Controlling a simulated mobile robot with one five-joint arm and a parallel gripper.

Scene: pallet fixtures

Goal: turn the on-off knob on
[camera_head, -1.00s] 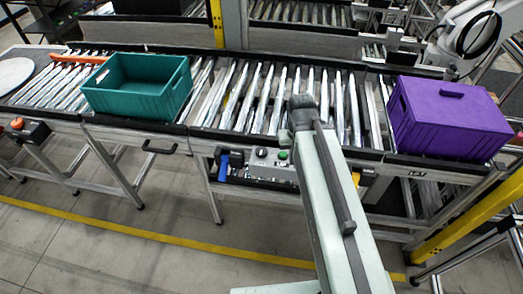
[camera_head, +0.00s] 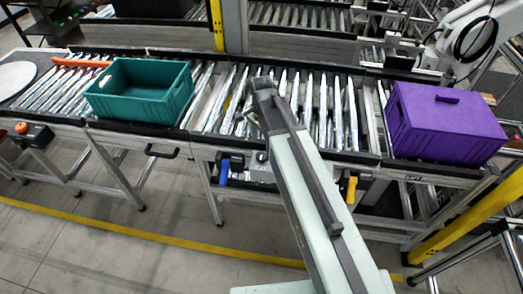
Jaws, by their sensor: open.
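The black knob (camera_head: 262,157) is on the grey control panel (camera_head: 256,172) at the front of the conveyor. It shows small, right at the left edge of my arm, and I cannot make out which way it points. My arm (camera_head: 305,180) reaches up from the bottom and covers the right part of the panel. My gripper cannot be made out; the far end of the arm hides it.
A blue handle (camera_head: 224,172) is left of the panel and a yellow handle (camera_head: 351,190) right of it. A teal crate (camera_head: 135,101) and a purple crate (camera_head: 455,135) stand on the roller conveyor (camera_head: 222,90). A red button (camera_head: 21,128) is at far left.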

